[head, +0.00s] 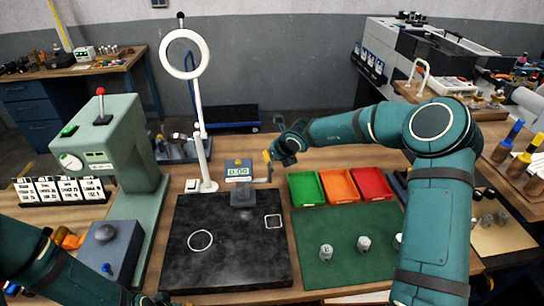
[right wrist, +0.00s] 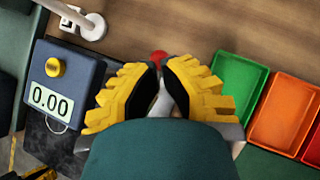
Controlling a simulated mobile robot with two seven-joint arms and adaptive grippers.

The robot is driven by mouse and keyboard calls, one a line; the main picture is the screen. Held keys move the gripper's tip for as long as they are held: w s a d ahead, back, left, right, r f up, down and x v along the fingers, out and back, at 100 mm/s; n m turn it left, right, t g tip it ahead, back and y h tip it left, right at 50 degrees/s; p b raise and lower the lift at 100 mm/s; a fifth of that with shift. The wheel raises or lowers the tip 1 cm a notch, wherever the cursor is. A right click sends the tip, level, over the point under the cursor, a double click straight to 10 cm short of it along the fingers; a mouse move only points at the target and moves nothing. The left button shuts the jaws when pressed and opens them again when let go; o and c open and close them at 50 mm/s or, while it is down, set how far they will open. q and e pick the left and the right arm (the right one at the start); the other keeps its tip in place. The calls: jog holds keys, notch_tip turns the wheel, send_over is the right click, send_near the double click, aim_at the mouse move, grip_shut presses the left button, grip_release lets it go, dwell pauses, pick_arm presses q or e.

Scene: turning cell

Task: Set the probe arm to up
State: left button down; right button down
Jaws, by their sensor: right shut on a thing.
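The height gauge (head: 240,172) is a small dark blue-grey box with a green 0.00 display, on a post at the back of the black plate. In the right wrist view, the gauge (right wrist: 62,85) shows its display and a yellow knob. My right gripper (head: 268,157) is just right of the gauge. Its yellow fingers (right wrist: 163,85) are shut on the grey probe arm (right wrist: 162,102), with a red tip just beyond. The fingers hide most of the probe arm, so its exact angle is unclear. My left gripper is mostly cut off at the bottom of the head view (head: 152,300).
Green (head: 306,188), orange (head: 340,184) and red (head: 372,183) trays stand right of my right gripper. A white ring lamp (head: 203,150) stands behind left of the gauge. The black plate (head: 225,265) is mostly clear. Small metal parts (head: 326,252) stand on the green mat (head: 345,275).

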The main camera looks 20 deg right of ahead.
jog(key=v, duration=1.1)
jog(key=shift+s+r, duration=0.2)
jog(key=shift+r, duration=0.05)
